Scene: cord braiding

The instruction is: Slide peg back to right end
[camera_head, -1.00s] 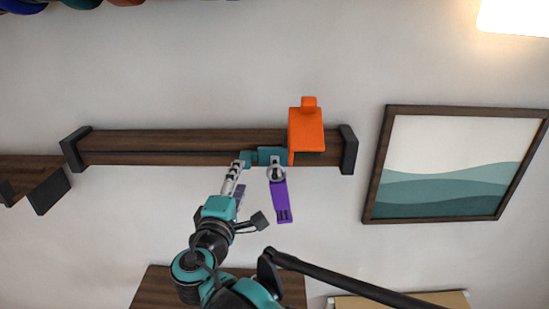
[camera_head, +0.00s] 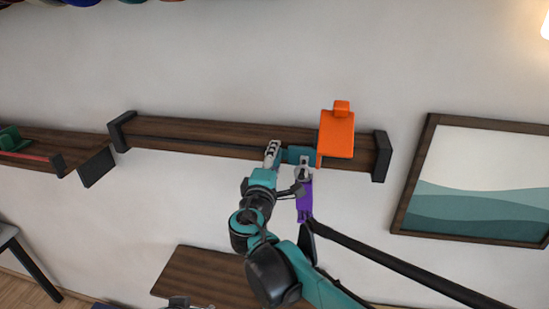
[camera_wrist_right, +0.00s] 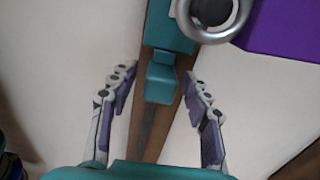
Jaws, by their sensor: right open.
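The teal peg (camera_head: 297,155) sits on the long wooden rail (camera_head: 210,135), a little left of the orange holder (camera_head: 336,135) near the rail's right end. A metal ring (camera_head: 303,172) with a purple strap (camera_head: 304,200) hangs from the peg. My right gripper (camera_head: 272,151) is at the peg's left side. In the right wrist view the fingers are spread on either side of the peg's small teal tab (camera_wrist_right: 161,80), with gaps on both sides. The ring (camera_wrist_right: 213,12) shows at the top of that view. I do not make out my left gripper.
Dark end brackets stand at the rail's left (camera_head: 121,131) and right (camera_head: 381,156). A second shelf (camera_head: 45,155) is at far left. A framed wave picture (camera_head: 480,180) hangs right. A wooden surface (camera_head: 205,275) lies below. The rail left of my gripper is clear.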

